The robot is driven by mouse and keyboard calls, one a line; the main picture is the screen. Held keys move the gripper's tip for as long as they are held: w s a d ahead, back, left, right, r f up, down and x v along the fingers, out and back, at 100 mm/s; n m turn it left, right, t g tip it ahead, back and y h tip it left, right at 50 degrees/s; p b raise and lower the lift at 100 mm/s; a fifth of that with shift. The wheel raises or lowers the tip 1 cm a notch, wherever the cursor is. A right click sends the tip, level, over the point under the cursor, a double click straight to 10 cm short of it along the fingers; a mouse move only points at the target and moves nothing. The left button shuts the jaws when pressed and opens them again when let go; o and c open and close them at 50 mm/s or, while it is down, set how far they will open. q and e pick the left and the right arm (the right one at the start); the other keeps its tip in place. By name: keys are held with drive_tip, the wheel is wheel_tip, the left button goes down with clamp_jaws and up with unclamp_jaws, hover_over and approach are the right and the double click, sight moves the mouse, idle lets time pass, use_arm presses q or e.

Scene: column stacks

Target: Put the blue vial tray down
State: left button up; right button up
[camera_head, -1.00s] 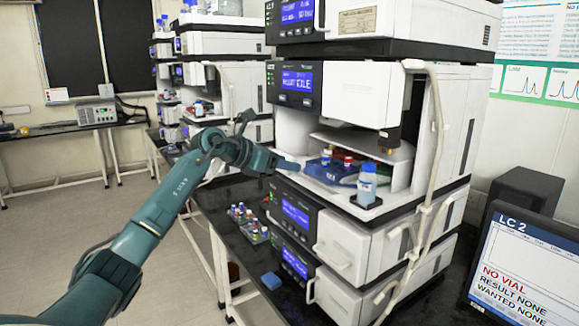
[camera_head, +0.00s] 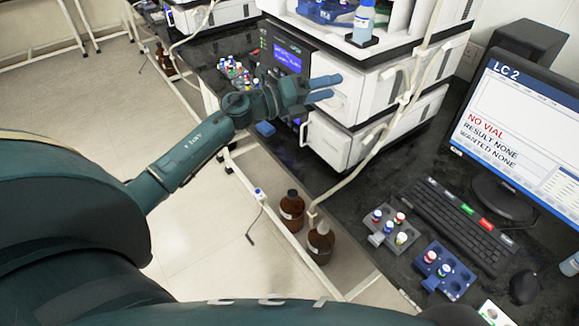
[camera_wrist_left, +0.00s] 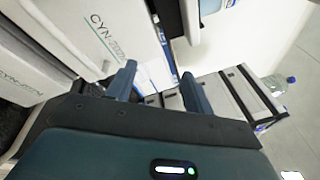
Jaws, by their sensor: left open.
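One blue vial tray (camera_head: 445,272) rests flat on the dark bench at the lower right, with a few capped vials in it. Another blue tray (camera_head: 322,12) sits in the open bay of the white instrument and is cut by the top edge. My left gripper (camera_head: 331,88) is open and empty in front of the instrument's lower drawers, apart from both trays. Its two fingers also show spread in the left wrist view (camera_wrist_left: 158,74), with nothing between them. My right gripper is not in view.
A grey vial rack (camera_head: 390,228), keyboard (camera_head: 450,222), mouse (camera_head: 524,286) and monitor (camera_head: 520,130) stand on the bench. Brown bottles (camera_head: 320,243) stand below the bench edge.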

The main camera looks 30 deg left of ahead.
use_arm(q)
drive_tip(key=s+d+f+n+g+y, duration=0.1)
drive_tip(key=s+d+f+n+y, duration=0.2)
drive_tip(key=s+f+n, duration=0.7)
drive_tip(key=s+d+f+n+g+y, duration=0.2)
drive_tip(key=s+d+f+n+y, duration=0.1)
drive_tip(key=s+f+n, duration=0.7)
drive_tip(key=s+d+f+n+g+y, duration=0.1)
drive_tip(key=s+d+f+n+y, duration=0.1)
drive_tip(key=s+f+n, duration=0.7)
drive_tip(key=shift+s+d+f+n+g+y, duration=0.3)
drive_tip(key=shift+s+d+f+n+y, duration=0.15)
drive_tip(key=shift+y, duration=0.15)
